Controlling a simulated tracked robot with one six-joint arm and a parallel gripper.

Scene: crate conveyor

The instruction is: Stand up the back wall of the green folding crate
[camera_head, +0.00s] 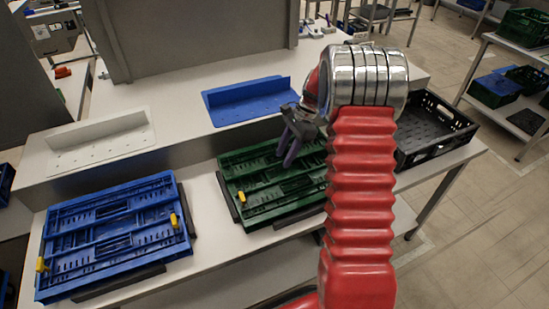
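The green folding crate (250,196) lies folded flat on the bench at the centre, with its walls down. A yellow latch (241,197) shows at its left side. My red arm hides the crate's right end.
A folded blue crate (110,232) lies to the left on the bench. A white tray (100,145) and a blue tray (250,98) sit on the raised ledge behind. A black open crate (428,125) stands at the right, behind my arm.

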